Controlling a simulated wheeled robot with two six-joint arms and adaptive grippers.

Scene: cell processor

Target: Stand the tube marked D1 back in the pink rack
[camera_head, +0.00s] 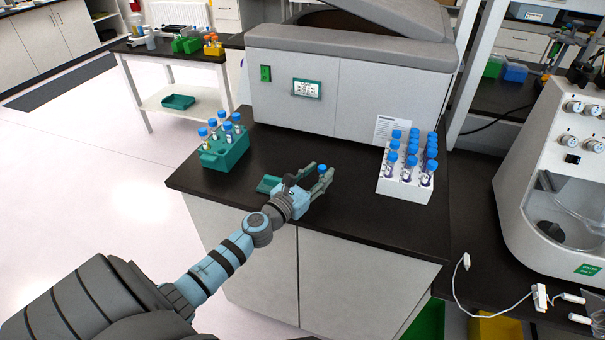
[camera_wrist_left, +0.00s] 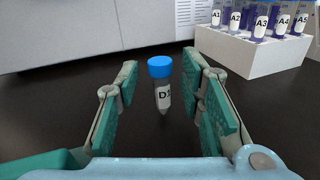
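A clear tube (camera_wrist_left: 163,97) with a blue cap stands upright in the left wrist view. Its label starts with D; the following character is only partly readable. Its blue cap (camera_head: 322,169) shows at my left gripper in the head view. My left gripper (camera_head: 311,178) is low over the black counter, its green-padded fingers spread on both sides of the tube, with gaps visible. I cannot tell whether the tube tip touches the counter. A whitish rack (camera_head: 402,190) stands to the right, holding several blue-capped tubes labelled A in front. No clearly pink rack shows. My right gripper is out of view.
A green rack (camera_head: 226,155) with several blue-capped tubes stands at the counter's left edge. A large grey machine (camera_head: 350,88) stands behind. The black counter (camera_head: 350,220) is clear between my gripper and the whitish rack.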

